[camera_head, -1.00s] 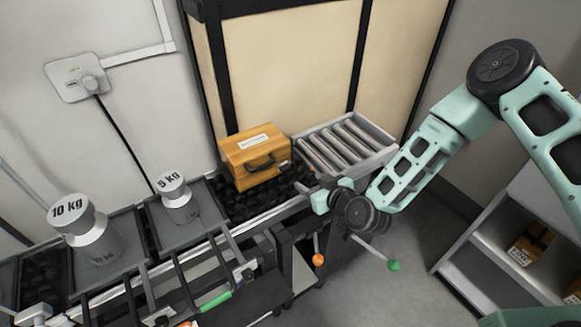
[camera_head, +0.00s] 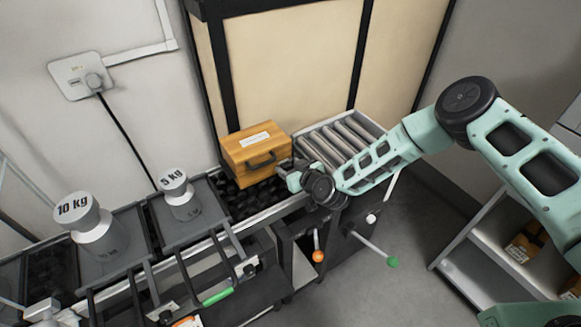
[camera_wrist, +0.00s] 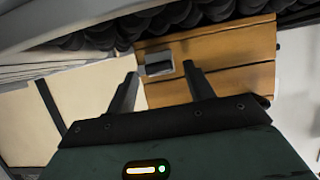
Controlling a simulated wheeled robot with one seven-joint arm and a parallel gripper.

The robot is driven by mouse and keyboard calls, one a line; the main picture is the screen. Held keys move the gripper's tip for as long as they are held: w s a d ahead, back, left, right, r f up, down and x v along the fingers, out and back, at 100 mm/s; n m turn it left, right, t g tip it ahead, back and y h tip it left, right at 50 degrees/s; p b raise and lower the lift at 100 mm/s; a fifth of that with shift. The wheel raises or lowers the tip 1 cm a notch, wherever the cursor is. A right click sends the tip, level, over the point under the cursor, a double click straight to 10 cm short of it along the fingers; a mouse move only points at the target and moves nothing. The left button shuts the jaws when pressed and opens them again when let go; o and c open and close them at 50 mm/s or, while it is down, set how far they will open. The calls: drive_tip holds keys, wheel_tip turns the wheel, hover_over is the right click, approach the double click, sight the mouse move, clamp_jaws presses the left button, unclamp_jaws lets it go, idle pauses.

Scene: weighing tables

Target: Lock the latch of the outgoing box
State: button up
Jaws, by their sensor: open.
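The outgoing box is a wooden case (camera_head: 253,157) with a dark handle and a white label on it, standing on the conveyor's dark rollers. In the wrist view the box (camera_wrist: 235,70) fills the upper right, with a small metal latch (camera_wrist: 158,63) on its side. My gripper (camera_head: 284,170) is at the right end of the box in the head view. In the wrist view my gripper (camera_wrist: 160,75) is open, its two fingers on either side of the latch. I cannot tell whether the fingers touch the latch or the box.
A grey roller section (camera_head: 340,140) lies right of the box. A 5 kg weight (camera_head: 177,195) and a 10 kg weight (camera_head: 90,230) stand on scale plates to the left. Levers with an orange knob (camera_head: 318,256) and a green knob (camera_head: 393,262) stick out below.

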drive_tip(key=c, duration=1)
drive_tip(key=shift+a+n, duration=0.15)
drive_tip(key=shift+n, duration=0.35)
drive_tip(key=shift+s+a+f+n+t+h+b, duration=0.1)
drive_tip(key=shift+a+n+t+h+b, duration=0.15)
drive_tip(key=shift+n+h, duration=0.2)
drive_tip(key=shift+s+n+t+h+b, duration=0.1)
drive_tip(key=shift+n+t+h, duration=0.25)
drive_tip(key=shift+n, duration=0.2)
drive_tip(key=shift+s+a+f+n+t+h+b, duration=0.1)
drive_tip(key=shift+n+t+h+b, duration=0.3)
drive_tip(key=shift+n+b, duration=0.3)
drive_tip(key=shift+f+n+t+h+b, duration=0.1)
drive_tip(key=shift+n+t+h+b, duration=0.25)
drive_tip(key=shift+n+b, duration=0.35)
